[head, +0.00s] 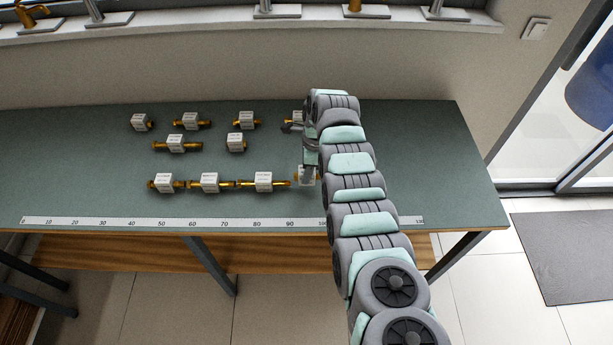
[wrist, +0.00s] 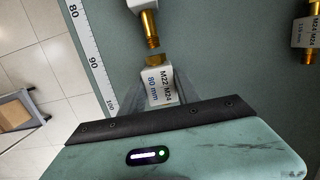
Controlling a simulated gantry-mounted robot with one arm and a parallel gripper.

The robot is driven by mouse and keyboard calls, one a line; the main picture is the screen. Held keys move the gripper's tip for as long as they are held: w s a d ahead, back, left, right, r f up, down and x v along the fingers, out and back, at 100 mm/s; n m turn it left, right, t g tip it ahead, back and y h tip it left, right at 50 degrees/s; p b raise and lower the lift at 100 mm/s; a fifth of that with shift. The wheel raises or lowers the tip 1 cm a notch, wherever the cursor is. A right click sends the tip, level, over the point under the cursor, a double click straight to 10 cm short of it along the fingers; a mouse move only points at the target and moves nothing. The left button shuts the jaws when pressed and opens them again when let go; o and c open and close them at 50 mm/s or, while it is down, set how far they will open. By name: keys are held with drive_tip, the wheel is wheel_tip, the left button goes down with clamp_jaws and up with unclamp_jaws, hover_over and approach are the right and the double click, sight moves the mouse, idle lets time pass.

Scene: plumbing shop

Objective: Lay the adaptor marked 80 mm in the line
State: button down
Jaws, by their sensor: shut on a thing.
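My gripper (wrist: 156,92) is shut on a white-labelled adaptor (wrist: 158,84) marked M22/M24 80 mm. Its brass collar (wrist: 157,61) points at the threaded brass end (wrist: 151,42) of the line's last adaptor, with a small gap between them. In the head view the held adaptor (head: 305,176) is at the right end of the line, partly hidden by my arm. The line has three adaptors end to end: left (head: 165,184), middle (head: 210,182) and right (head: 263,181). Whether the held one touches the bench I cannot tell.
Loose adaptors stand behind the line: several in a back row (head: 190,121), one partly behind my arm (head: 293,117), and two in a middle row (head: 177,144), (head: 236,143). A white ruler (head: 150,222) runs along the green bench's (head: 430,175) front edge. The bench right of my arm is clear.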

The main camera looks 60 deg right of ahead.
drive_tip(key=shift+f+b, duration=0.7)
drive_tip(key=shift+f, duration=0.9)
drive_tip(key=shift+f, duration=0.15)
drive_tip(key=c, duration=0.9)
unclamp_jaws()
